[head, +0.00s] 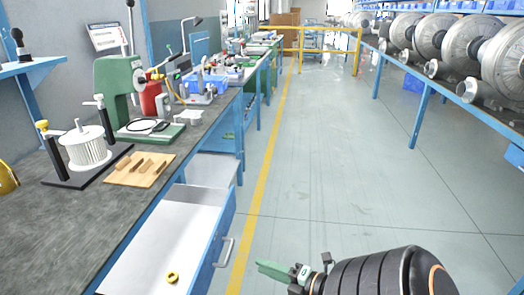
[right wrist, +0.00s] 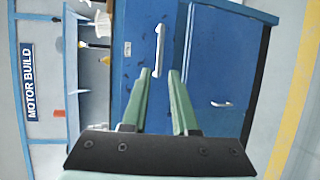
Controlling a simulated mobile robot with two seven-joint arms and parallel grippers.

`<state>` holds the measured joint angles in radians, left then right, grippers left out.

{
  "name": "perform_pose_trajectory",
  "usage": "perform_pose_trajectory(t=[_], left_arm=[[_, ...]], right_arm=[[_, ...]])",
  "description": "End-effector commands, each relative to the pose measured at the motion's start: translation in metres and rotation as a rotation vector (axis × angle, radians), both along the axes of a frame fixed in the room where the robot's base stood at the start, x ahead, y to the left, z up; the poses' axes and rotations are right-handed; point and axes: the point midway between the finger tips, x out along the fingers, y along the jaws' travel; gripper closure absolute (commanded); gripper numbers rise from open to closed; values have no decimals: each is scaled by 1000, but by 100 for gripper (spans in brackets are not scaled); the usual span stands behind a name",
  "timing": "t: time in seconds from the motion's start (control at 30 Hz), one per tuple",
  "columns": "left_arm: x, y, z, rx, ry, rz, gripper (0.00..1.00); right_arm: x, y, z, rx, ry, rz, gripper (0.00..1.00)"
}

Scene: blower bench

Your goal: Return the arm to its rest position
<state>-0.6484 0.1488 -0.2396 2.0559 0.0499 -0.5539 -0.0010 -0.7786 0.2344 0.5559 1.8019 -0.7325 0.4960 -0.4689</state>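My right arm comes in at the bottom of the head view, out over the floor to the right of the open drawer. Its gripper (head: 272,270) has green fingers and points left toward the drawer side. In the right wrist view the two green fingers (right wrist: 160,72) stand apart with nothing between them, so the gripper is open and empty. Blue cabinet fronts with pale handles show beyond the fingertips. My left gripper does not show clearly in either view.
A blue drawer (head: 222,240) stands open below the bench (head: 75,225), with a yellow ring (head: 172,277) inside. The bench bears a white finned rotor (head: 85,148), a wooden board (head: 140,170) and a green press (head: 118,90). The aisle floor (head: 320,150) is clear. Blowers (head: 445,40) line the right.

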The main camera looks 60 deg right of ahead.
Motion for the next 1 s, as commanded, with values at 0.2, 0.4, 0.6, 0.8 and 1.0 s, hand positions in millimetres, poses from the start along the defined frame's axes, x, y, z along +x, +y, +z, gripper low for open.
perform_pose_trajectory(t=[0.2,0.4,0.6,0.8,1.0], left_arm=[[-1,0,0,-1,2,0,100],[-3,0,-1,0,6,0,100],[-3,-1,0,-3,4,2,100],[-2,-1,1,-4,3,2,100],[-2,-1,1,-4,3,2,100]], right_arm=[[0,0,0,0,0,0,73],[5,6,-2,45,-3,-17,73],[31,59,-25,460,25,-178,73],[38,172,-69,1053,254,-374,73],[14,286,-88,1421,574,-487,73]])
